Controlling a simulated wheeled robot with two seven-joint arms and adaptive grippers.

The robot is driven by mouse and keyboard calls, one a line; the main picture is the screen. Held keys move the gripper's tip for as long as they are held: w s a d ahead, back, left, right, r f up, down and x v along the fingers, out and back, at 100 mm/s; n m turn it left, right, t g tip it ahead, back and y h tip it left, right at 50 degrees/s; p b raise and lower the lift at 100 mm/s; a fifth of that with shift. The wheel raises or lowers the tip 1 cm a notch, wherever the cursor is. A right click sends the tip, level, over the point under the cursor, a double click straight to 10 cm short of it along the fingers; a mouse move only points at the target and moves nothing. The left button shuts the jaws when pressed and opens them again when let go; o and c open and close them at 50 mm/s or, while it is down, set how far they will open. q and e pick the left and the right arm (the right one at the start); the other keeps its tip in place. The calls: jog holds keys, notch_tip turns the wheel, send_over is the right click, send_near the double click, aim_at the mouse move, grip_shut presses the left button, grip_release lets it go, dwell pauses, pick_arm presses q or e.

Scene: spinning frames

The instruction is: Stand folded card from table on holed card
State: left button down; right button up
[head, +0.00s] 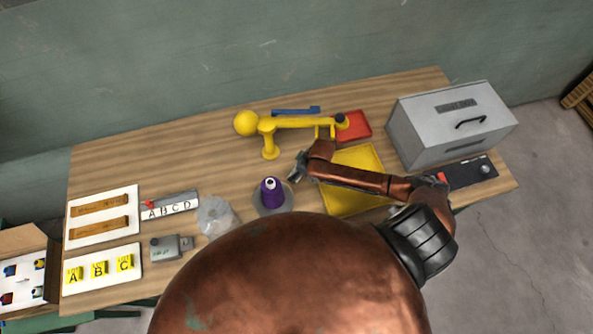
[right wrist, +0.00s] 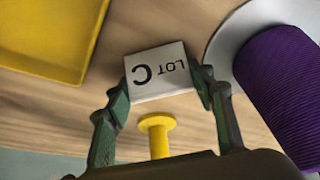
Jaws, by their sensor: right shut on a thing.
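A pale folded card (right wrist: 158,72) marked "LOT C" is between the fingers of my right gripper (right wrist: 165,85) in the right wrist view, its lettering upside down. My right gripper also shows in the head view (head: 297,172), shut on the card, left of the yellow tray and beside the purple cone. I cannot tell if the card touches the table. No holed card is clearly readable; a white board with two brown strips (head: 101,216) and a white board with yellow A, B, C pieces (head: 102,268) lie at the left. My left gripper is not in view.
The purple cone (head: 271,192) stands on a grey disc close to the gripper. A yellow tray (head: 352,156), yellow jointed stand (head: 268,123), red tray (head: 355,127) and grey metal box (head: 450,125) surround it. An "ABCD" strip (head: 170,207) lies left. The table's back left is clear.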

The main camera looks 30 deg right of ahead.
jog(key=shift+f, duration=0.1)
jog(key=o, duration=0.6)
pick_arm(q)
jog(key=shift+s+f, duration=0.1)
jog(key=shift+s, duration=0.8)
pick_arm(e)
jog(key=shift+o, duration=0.7)
